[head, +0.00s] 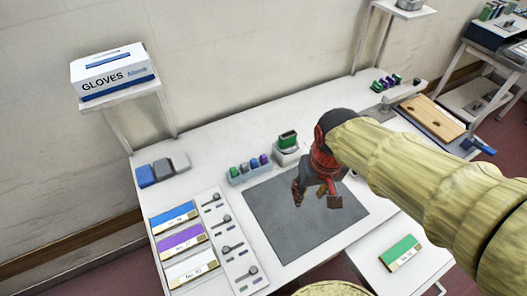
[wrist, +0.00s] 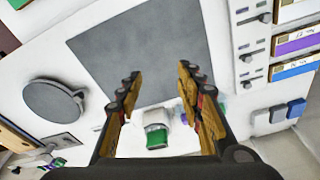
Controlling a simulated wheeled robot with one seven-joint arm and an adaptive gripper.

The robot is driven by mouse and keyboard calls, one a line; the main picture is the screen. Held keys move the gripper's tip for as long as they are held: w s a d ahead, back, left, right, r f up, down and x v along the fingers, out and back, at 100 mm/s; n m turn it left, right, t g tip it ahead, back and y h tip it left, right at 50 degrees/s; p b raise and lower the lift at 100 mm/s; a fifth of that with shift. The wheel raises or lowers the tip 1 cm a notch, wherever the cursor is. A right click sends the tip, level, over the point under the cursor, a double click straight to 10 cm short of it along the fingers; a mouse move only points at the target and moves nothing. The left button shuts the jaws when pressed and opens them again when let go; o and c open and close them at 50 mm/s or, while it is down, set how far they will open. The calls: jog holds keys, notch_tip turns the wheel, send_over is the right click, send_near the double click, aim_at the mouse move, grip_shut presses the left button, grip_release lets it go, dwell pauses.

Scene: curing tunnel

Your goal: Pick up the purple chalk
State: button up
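A small purple piece (head: 263,159), which looks like the purple chalk, stands at the right end of a pale blue rack (head: 236,181) in the head view. Green and blue-grey pieces stand beside it in the rack. My gripper (head: 317,200) hangs above the dark grey mat (head: 275,225), to the right of and nearer than the rack. It also shows in the wrist view (wrist: 157,75) with its two fingers wide apart and nothing between them. In the wrist view the rack is mostly hidden behind the right finger.
A white holder with a green block (head: 288,140) stands behind my gripper, close to the rack. More green and purple pieces (head: 385,83) stand at the back right. Blue and grey blocks (head: 162,168) and a slider panel (head: 228,245) lie left. The mat is clear.

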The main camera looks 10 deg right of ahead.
jog(key=w+a+r+m+g+p, duration=0.1)
jog(key=w+a+r+g+p, duration=0.15)
jog(key=w+p, duration=0.4)
jog(key=m+p, duration=1)
jog(key=m, duration=0.2)
send_over(264, 156)
jog(key=shift+t, duration=0.25)
jog(key=f, duration=0.6)
jog(key=a+f, duration=0.1)
jog(key=f, duration=0.2)
jog(key=shift+s+f, duration=0.1)
jog(key=shift+s, duration=0.15)
jog(key=shift+w+m, duration=0.2)
jog(key=shift+m, duration=0.3)
jog(key=shift+w+d+f+p, duration=0.1)
jog(key=shift+d+f+p, duration=0.1)
jog(key=shift+f, duration=1.75)
jog(key=shift+d+f+p, duration=0.1)
jog(key=shift+d+f, duration=0.05)
jog(key=shift+f, duration=1.75)
grip_shut()
